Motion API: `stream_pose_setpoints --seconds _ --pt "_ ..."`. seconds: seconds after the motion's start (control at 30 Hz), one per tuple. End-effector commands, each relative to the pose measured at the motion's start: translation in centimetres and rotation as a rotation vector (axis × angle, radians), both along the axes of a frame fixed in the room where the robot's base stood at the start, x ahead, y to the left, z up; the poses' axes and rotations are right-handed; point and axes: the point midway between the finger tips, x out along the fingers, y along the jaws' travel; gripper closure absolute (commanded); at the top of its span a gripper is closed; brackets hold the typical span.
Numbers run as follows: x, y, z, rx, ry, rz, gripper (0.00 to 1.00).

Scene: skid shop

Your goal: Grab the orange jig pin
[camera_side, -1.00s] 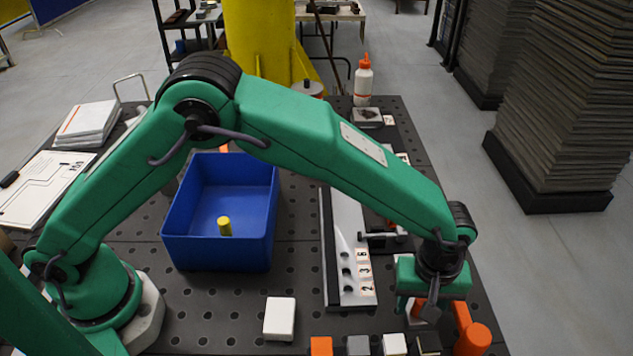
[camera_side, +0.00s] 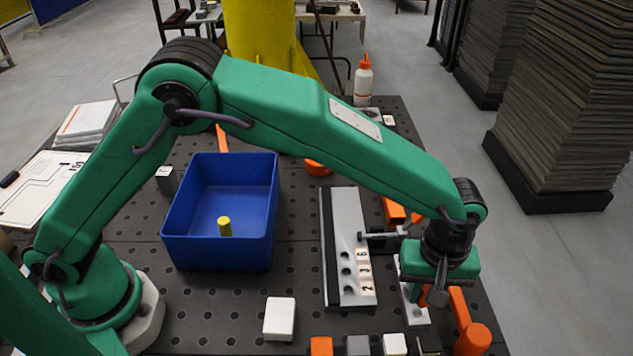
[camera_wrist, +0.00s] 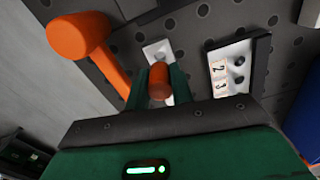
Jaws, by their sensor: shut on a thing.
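My gripper (camera_side: 425,296) is above a small white plate (camera_side: 417,315) at the right of the dark perforated table. In the wrist view my gripper (camera_wrist: 159,88) is shut on the orange jig pin (camera_wrist: 159,80), which is held between the two green fingers. The white plate also shows in the wrist view (camera_wrist: 156,50), beyond the pin.
An orange mallet (camera_side: 474,340) lies close to the right of my gripper. A pale numbered rack (camera_side: 347,240) with holes lies to the left. A blue bin (camera_side: 265,247) holds a yellow pin (camera_side: 224,227). Small blocks, including a white one (camera_side: 279,319), line the front.

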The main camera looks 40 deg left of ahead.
Motion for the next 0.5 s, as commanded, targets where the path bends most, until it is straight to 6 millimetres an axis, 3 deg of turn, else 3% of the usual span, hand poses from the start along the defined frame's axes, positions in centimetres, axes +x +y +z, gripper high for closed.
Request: stream_pose_setpoints --seconds 0.5 --pt "-8.5 -2.2 5.4 -0.002 -0.002 -0.003 1.0"
